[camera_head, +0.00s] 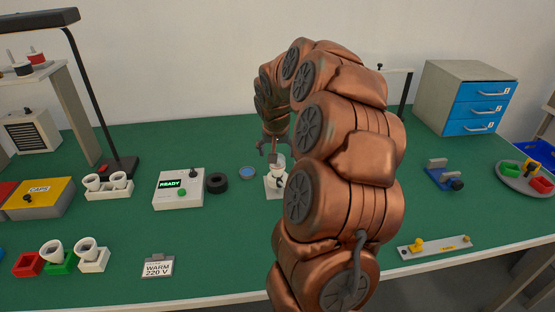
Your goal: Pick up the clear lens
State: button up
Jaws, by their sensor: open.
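My copper arm rises through the middle of the view and bends down to the table. My gripper (272,150) is open, small and partly hidden by the arm, just above a white holder (273,188). A pale, glassy piece (278,162) sits at the top of this holder, close under the fingers. I cannot tell whether the fingers touch it. A small round bluish disc (247,172) with a dark rim lies flat on the green table, left of the holder. I cannot tell for sure which of these two is the clear lens.
Left of the disc are a black ring (217,183) and a white box reading READY (178,188). A WARM 220 V card (158,266) lies at the front. Right of my arm are a blue fixture (443,178) and a metal bar (435,247). Blue drawers (475,105) stand behind.

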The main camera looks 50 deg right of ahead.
jog(key=shift+p+x, duration=0.35)
jog(key=shift+x, duration=1.5)
jog(key=shift+s+a, duration=0.1)
jog(key=c, duration=0.9)
jog(key=shift+o, duration=0.2)
jog(key=shift+r+b, duration=0.5)
jog(key=shift+r, duration=1.05)
jog(key=shift+a+r, duration=0.1)
jog(key=shift+r, duration=0.15)
jog(key=s+a+r+b, duration=0.1)
jog(key=s+a+b, duration=0.2)
jog(key=s+a, duration=0.8)
jog(key=shift+w+a+r, duration=0.3)
jog(key=shift+r, duration=0.5)
jog(key=shift+w+a+r, duration=0.3)
jog(key=shift+r, duration=0.55)
jog(key=shift+w+a+r, duration=0.3)
jog(key=shift+a+r, duration=0.05)
jog(key=shift+r, duration=0.45)
jog(key=shift+p, duration=0.3)
